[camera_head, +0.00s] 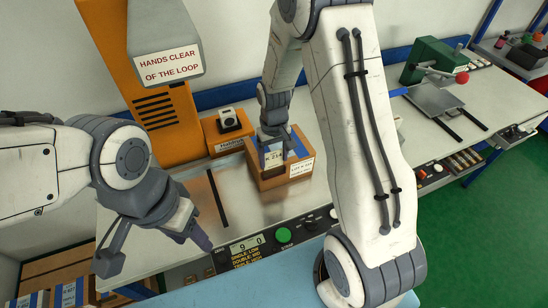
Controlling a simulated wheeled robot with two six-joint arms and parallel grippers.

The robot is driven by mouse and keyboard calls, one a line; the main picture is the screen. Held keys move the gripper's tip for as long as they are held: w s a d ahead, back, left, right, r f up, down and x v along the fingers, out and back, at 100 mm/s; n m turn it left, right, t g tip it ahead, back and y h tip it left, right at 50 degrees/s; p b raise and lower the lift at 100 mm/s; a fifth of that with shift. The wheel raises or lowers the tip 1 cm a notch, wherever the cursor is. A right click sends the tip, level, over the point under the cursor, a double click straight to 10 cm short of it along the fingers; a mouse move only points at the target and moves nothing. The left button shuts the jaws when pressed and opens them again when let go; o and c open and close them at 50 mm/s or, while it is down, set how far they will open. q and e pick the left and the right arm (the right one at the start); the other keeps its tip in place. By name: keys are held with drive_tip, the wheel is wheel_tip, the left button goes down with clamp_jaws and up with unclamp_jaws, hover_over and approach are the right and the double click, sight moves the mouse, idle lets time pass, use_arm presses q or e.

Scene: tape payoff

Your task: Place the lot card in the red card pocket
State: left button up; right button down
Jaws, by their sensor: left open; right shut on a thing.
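My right gripper (284,147) reaches down at the brown box on the bench and is shut on a white card with dark print (272,158), which looks like the lot card. The card is upright at the box's open top; whether it touches the box I cannot tell. The brown box (268,183) has blue parts inside and a white printed label (301,168) on its front. My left gripper (198,236) is open and empty, low over the bench's front left. I cannot make out a red card pocket; my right arm hides part of the bench.
An orange machine (160,95) with a warning sign stands behind left. A small orange unit with a black knob (229,121) sits beside the box. A control panel with a green button (284,235) runs along the front. A green press (435,60) stands at right.

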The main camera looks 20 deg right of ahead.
drive_tip(key=shift+s+f, duration=0.25)
drive_tip(key=shift+f, duration=0.45)
drive_tip(key=shift+w+f, duration=0.1)
drive_tip(key=shift+f, duration=0.1)
drive_tip(key=shift+f+b, duration=0.3)
drive_tip(key=shift+f, duration=0.1)
drive_tip(key=shift+f, duration=0.1)
unclamp_jaws()
drive_tip(key=shift+f, duration=0.1)
